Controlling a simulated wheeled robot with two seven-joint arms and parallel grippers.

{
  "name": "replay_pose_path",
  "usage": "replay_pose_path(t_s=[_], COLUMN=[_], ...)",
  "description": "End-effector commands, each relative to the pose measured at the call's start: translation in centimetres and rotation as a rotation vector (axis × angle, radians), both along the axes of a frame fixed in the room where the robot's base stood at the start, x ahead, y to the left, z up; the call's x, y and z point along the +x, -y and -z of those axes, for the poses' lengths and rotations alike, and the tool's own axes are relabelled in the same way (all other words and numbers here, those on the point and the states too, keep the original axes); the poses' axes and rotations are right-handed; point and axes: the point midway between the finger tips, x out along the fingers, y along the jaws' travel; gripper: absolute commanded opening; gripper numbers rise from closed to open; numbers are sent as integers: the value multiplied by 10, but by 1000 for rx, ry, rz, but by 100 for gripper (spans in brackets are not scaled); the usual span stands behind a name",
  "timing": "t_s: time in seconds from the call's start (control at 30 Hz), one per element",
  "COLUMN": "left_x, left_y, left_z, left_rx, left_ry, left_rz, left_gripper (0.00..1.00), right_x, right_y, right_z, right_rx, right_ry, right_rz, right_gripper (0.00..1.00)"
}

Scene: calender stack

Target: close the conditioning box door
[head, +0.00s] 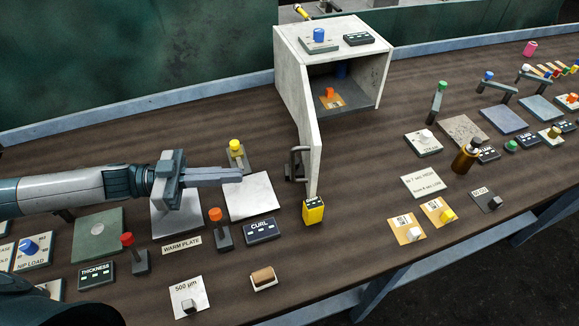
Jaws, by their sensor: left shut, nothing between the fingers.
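The conditioning box (289,48) is a pale grey cabinet at the back middle of the bench, its front open. Its door (315,140) stands swung out toward me, hinged at the box's left side, with a dark handle (297,163) on its left face. Inside the box are an orange-knobbed piece on a yellow card (331,101) and a blue object partly in shadow. My left gripper (240,174) is shut and empty, pointing right, left of the door handle and apart from it. My right gripper is not in view.
A yellow device (313,210) sits just below the door's free edge. A yellow-knobbed post (236,150) stands behind my left gripper, and an orange-knobbed post (217,220) in front. A brown bottle (466,157) stands at the right. Bare bench lies right of the door.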

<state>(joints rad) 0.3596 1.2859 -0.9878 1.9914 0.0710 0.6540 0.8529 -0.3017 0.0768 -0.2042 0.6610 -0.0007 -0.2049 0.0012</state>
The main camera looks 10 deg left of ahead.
Motion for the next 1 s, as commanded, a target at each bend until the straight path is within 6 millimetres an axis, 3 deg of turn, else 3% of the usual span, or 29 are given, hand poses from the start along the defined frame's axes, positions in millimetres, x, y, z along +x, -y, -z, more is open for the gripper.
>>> replay_pose_path(t_s=[0.47, 0.7, 1.0], left_x=[4, 13, 30], left_y=[10, 40, 90], left_z=[-2, -5, -5], left_rx=[-2, -4, -3], left_ry=[0, 1, 1], left_rz=[1, 2, 2], left_gripper=[0, 0, 0], right_x=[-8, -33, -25], right_y=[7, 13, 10], right_z=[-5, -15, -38], right_rx=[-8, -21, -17], right_ry=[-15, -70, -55], right_rz=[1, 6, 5], right_gripper=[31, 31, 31])
